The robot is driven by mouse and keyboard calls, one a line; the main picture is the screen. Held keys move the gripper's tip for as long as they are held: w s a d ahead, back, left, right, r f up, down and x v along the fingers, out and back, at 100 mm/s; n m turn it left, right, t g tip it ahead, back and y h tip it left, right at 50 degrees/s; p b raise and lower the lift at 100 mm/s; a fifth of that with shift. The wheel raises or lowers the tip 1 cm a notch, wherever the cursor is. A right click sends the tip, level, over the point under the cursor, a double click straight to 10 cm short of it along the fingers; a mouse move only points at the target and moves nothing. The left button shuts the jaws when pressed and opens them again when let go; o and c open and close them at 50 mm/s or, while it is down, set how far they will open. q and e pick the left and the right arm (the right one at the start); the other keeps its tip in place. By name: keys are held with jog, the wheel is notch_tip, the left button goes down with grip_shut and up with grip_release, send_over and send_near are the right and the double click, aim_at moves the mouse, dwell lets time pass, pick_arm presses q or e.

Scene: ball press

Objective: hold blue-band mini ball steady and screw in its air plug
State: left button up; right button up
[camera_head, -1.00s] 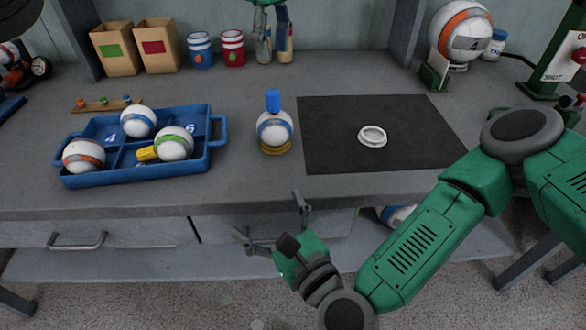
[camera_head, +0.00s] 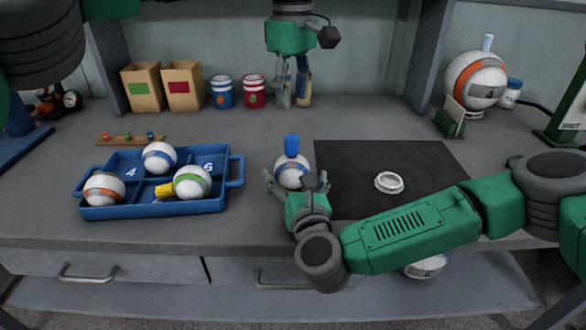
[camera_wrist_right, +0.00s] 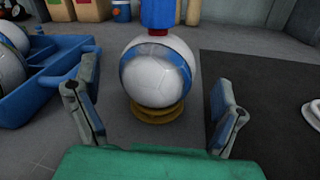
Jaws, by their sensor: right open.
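The blue-band mini ball (camera_head: 290,171) is white and sits on a yellow ring base (camera_wrist_right: 157,112) on the bench. A blue cylinder, apparently the air plug (camera_head: 292,145), stands upright on its top, with a red part at its foot in the right wrist view (camera_wrist_right: 158,17). How deep it sits is unclear. My right gripper (camera_head: 297,178) is open, its fingers either side of the ball's near side. In the right wrist view the fingers are apart from the ball. My left gripper (camera_head: 293,100) hangs open and empty, pointing down, behind and above the ball.
A blue tray (camera_head: 235,172) with several compartments holds three banded balls at left. A black mat (camera_head: 430,160) with a white ring (camera_head: 389,183) lies at right. Two boxes (camera_head: 162,87) and two cans (camera_head: 238,92) stand at the back. A large orange-band ball (camera_head: 474,80) is back right.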

jog(key=shift+w+a, duration=0.2)
jog(key=shift+w, duration=0.55)
jog(key=shift+w+a, duration=0.15)
jog(key=shift+w, duration=0.6)
